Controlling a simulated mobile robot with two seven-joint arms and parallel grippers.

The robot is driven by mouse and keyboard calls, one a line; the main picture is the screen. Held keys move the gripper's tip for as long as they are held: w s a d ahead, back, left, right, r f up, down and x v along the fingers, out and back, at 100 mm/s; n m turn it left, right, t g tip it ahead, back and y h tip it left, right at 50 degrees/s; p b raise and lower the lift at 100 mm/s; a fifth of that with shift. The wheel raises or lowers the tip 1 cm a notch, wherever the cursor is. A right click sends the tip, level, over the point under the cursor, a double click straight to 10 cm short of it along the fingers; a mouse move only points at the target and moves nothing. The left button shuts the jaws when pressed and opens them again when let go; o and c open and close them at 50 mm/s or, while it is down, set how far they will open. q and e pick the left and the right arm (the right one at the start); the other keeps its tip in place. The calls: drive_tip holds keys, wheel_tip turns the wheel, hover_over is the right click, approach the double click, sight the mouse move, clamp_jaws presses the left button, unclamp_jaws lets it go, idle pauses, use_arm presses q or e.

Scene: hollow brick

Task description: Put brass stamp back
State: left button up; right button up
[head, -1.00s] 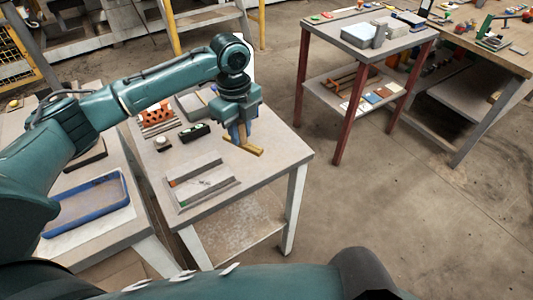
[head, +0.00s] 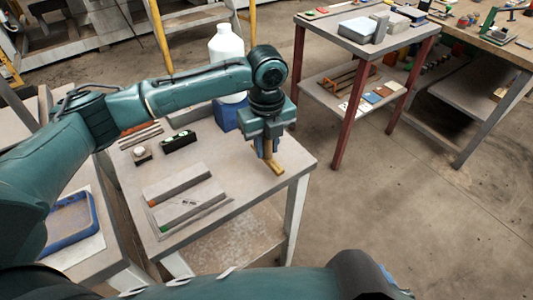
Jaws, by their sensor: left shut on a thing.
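My left gripper (head: 268,155) is shut on the brass stamp (head: 276,166), over the right part of the grey work table (head: 235,190). The stamp is a small yellow-gold piece sticking out below the fingers; its upper part is hidden between them. I cannot tell whether its lower end touches the table top. My right gripper does not show; only part of a teal arm of mine crosses the bottom of the head view.
A grey framed holder with bars (head: 186,203) lies front left of the gripper. A black-and-green piece (head: 179,140) and a small block with a white top (head: 141,154) lie behind it. A white jug (head: 226,45) stands behind my arm. A blue tray (head: 72,219) is far left.

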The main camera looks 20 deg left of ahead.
sight(266, 153)
use_arm(q)
drive_tip(key=shift+f, duration=1.55)
drive_tip(key=shift+f, duration=0.1)
drive_tip(key=o, duration=0.8)
wheel_tip(266, 153, up, 12)
drive_tip(key=shift+r+p, duration=0.15)
drive_tip(key=shift+p, duration=0.15)
